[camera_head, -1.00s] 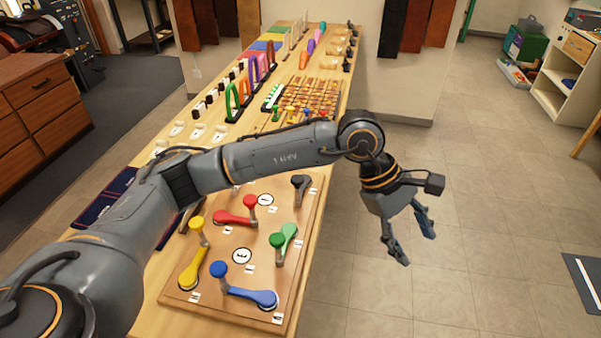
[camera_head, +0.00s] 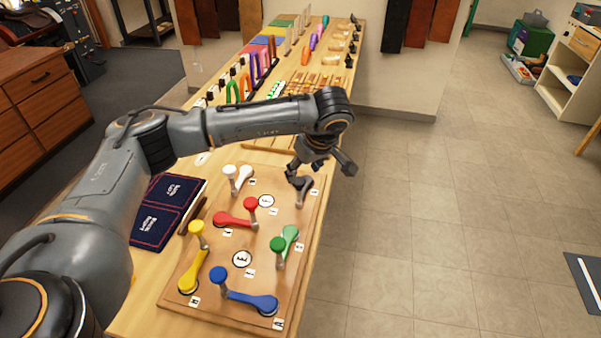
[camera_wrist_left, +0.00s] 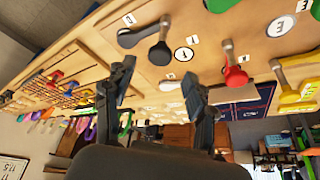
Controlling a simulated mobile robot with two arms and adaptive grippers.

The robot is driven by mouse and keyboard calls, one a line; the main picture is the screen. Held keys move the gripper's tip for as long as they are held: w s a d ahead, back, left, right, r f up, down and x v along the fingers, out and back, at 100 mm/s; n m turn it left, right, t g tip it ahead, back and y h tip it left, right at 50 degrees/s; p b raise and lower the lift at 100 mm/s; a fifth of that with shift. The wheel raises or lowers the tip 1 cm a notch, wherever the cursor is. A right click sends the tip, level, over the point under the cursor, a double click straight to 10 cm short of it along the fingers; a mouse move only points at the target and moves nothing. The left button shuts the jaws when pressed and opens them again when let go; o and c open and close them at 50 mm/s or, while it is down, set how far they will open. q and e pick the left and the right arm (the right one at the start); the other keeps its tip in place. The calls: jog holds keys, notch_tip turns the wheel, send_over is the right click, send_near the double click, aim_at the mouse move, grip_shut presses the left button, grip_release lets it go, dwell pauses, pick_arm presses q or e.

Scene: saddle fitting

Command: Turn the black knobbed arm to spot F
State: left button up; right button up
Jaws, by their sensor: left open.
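The black knobbed arm (camera_head: 305,189) lies at the far right corner of the wooden board (camera_head: 205,258). It also shows in the left wrist view (camera_wrist_left: 140,35), with its knob toward the gripper. My left gripper (camera_head: 302,174) hangs just above and behind the black knob, pointing down, and partly hides this arm. In the left wrist view its two fingers (camera_wrist_left: 158,78) are spread, with nothing between them. Small white letter tags sit around the arms; I cannot tell which one is F. My right gripper is not in view.
White (camera_head: 240,178), red (camera_head: 235,219), green (camera_head: 286,240), yellow (camera_head: 192,268) and blue (camera_head: 250,300) knobbed arms share the board. A dark blue mat (camera_head: 160,215) lies to its left. Other task sets stand farther back on the table.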

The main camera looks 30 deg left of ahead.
aim_at(299, 181)
pick_arm(q)
jog(key=shift+p+x, duration=0.4)
jog(key=shift+x, duration=1.9)
jog(key=shift+d, duration=0.1)
grip_shut()
